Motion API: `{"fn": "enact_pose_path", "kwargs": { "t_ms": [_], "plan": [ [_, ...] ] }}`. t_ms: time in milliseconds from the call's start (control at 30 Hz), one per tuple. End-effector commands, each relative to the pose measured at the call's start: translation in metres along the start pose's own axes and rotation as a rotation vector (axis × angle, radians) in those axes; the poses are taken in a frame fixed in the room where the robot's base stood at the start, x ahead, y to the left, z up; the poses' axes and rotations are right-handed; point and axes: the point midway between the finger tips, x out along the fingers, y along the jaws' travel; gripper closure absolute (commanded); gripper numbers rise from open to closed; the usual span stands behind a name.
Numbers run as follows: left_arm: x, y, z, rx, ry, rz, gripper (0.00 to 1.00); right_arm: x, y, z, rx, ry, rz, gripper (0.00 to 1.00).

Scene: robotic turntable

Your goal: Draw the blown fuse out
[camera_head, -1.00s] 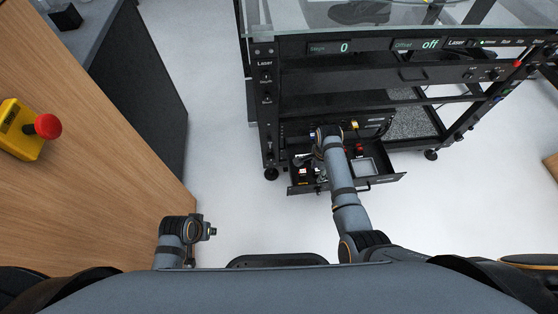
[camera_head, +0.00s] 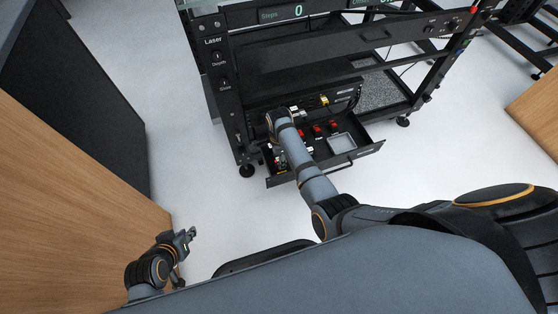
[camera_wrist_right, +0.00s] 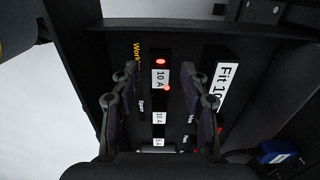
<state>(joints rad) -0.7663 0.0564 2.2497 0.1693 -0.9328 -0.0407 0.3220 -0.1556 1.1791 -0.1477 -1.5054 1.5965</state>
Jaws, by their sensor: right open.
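In the right wrist view, a dark strip with white labels "10 A" (camera_wrist_right: 160,80), "10 A" and "5 A" lies between my fingers. A red lamp (camera_wrist_right: 160,62) glows at its top, beside the upper "10 A" label, and a smaller red spot shows just below. I cannot tell the fuse body from its dark holder. My right gripper (camera_wrist_right: 160,112) is open, its fingers on either side of the strip, holding nothing. In the head view my right arm reaches to the open drawer (camera_head: 352,159) and hides its fingertips. My left gripper (camera_head: 188,236) is at the lower left, far from the rack.
Red parts (camera_head: 318,129) and a pale tray (camera_head: 342,143) are in the drawer. The black rack (camera_head: 225,90) rises behind. A wooden counter (camera_head: 70,220) is left; floor between is clear.

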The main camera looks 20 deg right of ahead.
Motion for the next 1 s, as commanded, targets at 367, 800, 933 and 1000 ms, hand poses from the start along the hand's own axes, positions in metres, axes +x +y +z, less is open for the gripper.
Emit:
{"fn": "enact_pose_path", "kwargs": {
  "t_ms": [367, 800, 933, 1000],
  "plan": [
    [0.0012, -0.0001, -0.0069, -0.001, 0.039, 0.000, 0.81, 0.0052, 0.0000, 0.0000, 0.000, 0.000, 0.000, 0.59],
    [0.0012, -0.0001, -0.0066, 0.000, 0.037, 0.000, 0.81, 0.0051, 0.0001, 0.0001, 0.000, 0.000, 0.000, 1.00],
    [-0.0009, 0.0000, -0.0078, 0.000, 0.036, 0.000, 0.81, 0.0027, 0.0001, 0.0001, 0.000, 0.000, 0.000, 1.00],
    [-0.0036, 0.0004, -0.0095, 0.000, 0.036, 0.000, 0.81, 0.0000, 0.0001, 0.0001, 0.000, 0.000, 0.000, 1.00]
  ]
}}
